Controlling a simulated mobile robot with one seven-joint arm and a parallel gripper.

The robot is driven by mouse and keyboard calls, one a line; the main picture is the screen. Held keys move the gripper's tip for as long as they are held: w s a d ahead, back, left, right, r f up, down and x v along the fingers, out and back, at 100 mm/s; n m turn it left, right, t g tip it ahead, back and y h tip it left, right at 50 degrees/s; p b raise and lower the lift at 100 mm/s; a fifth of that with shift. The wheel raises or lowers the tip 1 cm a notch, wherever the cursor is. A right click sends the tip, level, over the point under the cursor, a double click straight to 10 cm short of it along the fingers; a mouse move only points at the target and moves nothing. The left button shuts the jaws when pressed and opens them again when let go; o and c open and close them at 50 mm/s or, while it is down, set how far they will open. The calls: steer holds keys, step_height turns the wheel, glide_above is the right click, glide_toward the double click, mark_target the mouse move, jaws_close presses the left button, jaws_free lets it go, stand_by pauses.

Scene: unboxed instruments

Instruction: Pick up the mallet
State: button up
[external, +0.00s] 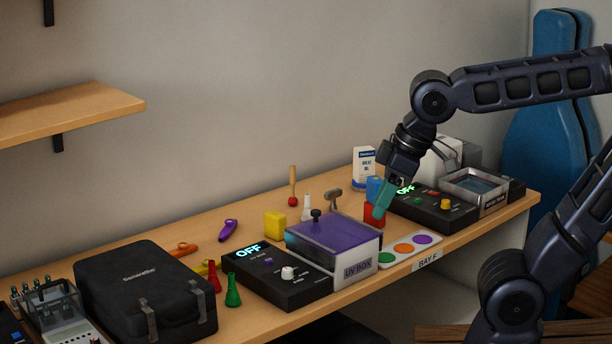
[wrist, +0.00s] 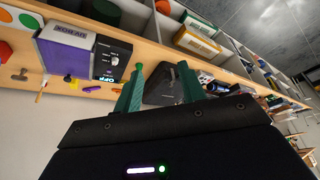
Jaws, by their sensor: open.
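A stick with a wooden handle and a round red end (external: 292,188), which looks like the mallet, is at the back of the bench near the wall, red end low. A thin light stick, probably the same one, shows at the left edge of the wrist view (wrist: 41,90). A brown-grey T-shaped piece (external: 333,197) stands to its right, also in the wrist view (wrist: 20,75); its kind is unclear. My gripper (external: 381,203) has teal fingers, by the red block at the bench's right part. In the wrist view its fingers (wrist: 161,68) are apart, with nothing held between them.
The purple-lidded UV box (external: 335,238) and a black OFF panel (external: 278,277) stand in front of the stick. A yellow block (external: 275,225), a white bottle (external: 307,208) and a purple piece (external: 228,230) are nearby. A black case (external: 143,290) is at left; a shelf (external: 70,115) hangs above.

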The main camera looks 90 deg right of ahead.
steer(key=w+d+r+m+h, duration=0.15)
steer(key=w+d+m, duration=0.55)
steer(key=w+d, duration=1.2)
steer(key=m+g+h, duration=0.3)
steer(key=m+g, duration=0.1)
steer(key=m, duration=0.5)
glide_above(292, 176)
steer(key=a, duration=0.2)
step_height(292, 176, down, 17)
steer(key=x, duration=1)
steer(key=shift+s+a, duration=0.1)
steer(key=shift+s, duration=0.2)
jaws_close()
